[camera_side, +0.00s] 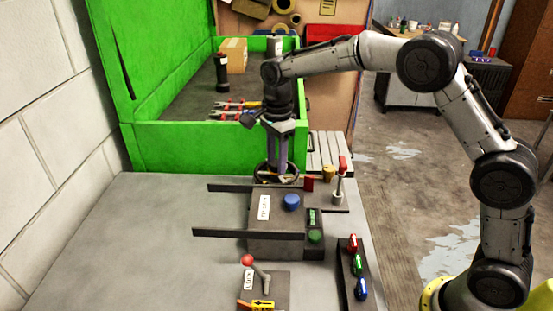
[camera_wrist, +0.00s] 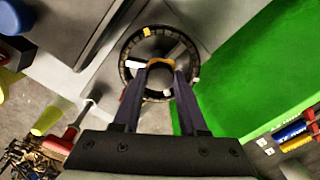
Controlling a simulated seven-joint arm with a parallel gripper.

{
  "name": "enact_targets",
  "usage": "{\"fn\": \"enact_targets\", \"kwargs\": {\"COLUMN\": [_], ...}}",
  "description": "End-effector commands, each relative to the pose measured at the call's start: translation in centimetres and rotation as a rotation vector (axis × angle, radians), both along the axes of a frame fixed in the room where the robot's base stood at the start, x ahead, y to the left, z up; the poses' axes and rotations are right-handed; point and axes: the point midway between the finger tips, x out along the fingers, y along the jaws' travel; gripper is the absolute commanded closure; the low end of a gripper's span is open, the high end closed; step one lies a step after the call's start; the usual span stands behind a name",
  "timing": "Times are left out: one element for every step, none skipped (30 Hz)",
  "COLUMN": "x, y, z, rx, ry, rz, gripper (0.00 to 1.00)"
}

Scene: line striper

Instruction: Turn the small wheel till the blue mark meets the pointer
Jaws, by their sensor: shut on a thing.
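The small wheel (camera_side: 263,181) has a dark round rim and lies flat beyond the grey machine box in the side view. In the wrist view the wheel (camera_wrist: 126,59) shows light spokes, a yellow mark (camera_wrist: 146,31) on the rim at the top and a pale mark at the lower right. My gripper (camera_wrist: 163,75) reaches down inside the rim and is shut on the wheel near its centre, with an orange-yellow piece between the fingertips. My gripper (camera_side: 277,168) points straight down in the side view. I cannot make out a blue mark or tell which part is the pointer.
The box (camera_side: 285,219) carries a blue button (camera_side: 291,202) and a green button (camera_side: 315,236). A red-handled lever (camera_side: 341,180) stands right of the wheel. A green bin (camera_side: 190,148) rises close behind. The table's left side is clear.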

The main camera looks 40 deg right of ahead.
Motion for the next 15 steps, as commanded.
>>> {"fn": "enact_targets", "kwargs": {"x": [0.07,0.07,0.08,0.08,0.08,0.08,0.08,0.08,0.07,0.06,0.06,0.06,0.05,0.04,0.04], "y": [0.0,0.0,0.0,0.0,0.0,0.0,0.0,-0.01,-0.01,-0.01,-0.01,-0.01,-0.01,0.0,-0.01], "z": [0.26,0.27,0.27,0.27,0.27,0.27,0.27,0.26,0.24,0.21,0.19,0.16,0.14,0.13,0.11], "rx": [0.002,0.003,0.003,0.003,0.003,0.003,0.003,0.003,0.002,0.003,0.002,0.002,0.002,0.002,0.002], "ry": [-0.005,-0.005,-0.005,-0.005,-0.005,-0.005,-0.005,-0.005,-0.005,-0.004,-0.004,-0.003,-0.003,-0.003,-0.002], "rz": [-0.005,-0.005,-0.005,-0.005,-0.005,-0.005,-0.005,-0.005,-0.004,-0.004,-0.003,-0.003,-0.003,-0.003,-0.002], "gripper": [1.0,1.0,1.0,1.0,1.0,0.57,0.51,0.46,0.39,0.33,0.28,0.28,0.28,0.28,0.28]}}
